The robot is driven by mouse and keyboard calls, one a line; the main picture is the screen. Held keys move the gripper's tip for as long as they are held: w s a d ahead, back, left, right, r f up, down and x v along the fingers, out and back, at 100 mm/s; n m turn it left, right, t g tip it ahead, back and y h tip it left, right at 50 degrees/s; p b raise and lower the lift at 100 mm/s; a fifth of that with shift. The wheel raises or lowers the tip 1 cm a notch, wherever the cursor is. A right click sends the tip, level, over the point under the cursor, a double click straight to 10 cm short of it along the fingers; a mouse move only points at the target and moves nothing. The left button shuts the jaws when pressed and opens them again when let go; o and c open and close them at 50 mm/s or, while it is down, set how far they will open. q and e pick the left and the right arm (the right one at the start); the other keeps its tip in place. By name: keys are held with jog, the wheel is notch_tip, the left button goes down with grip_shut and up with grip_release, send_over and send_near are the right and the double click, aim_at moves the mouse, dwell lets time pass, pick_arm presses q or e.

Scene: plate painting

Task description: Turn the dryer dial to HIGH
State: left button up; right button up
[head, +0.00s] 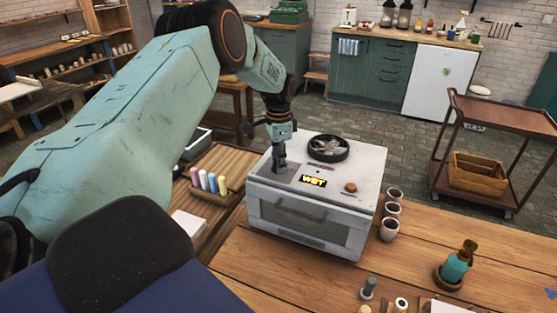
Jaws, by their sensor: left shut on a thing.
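The dryer (318,215) is a white box on the wooden table, with a round black fan on top and a display (313,181) reading "WET" in yellow. My left gripper (280,166) points down onto the grey panel at the top's left part. It is shut on the dryer dial, which its fingers almost wholly hide, so I cannot read the dial's setting. A small copper-coloured knob (350,188) sits apart, at the right front of the top. My right gripper is not in view.
A wooden holder (208,193) with several coloured sticks stands left of the dryer. Several dark-filled cups (392,210) stand close to its right side. A teal pump bottle (457,264) is at the front right. Bare tabletop lies in front of the dryer.

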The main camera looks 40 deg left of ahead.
pick_arm(q)
jog(key=o, duration=1.2)
jog(key=shift+c, duration=0.2)
jog(key=shift+r, duration=0.1)
notch_tip(320, 180, up, 12)
jog(key=shift+s+f, duration=0.1)
jog(key=shift+f, duration=0.1)
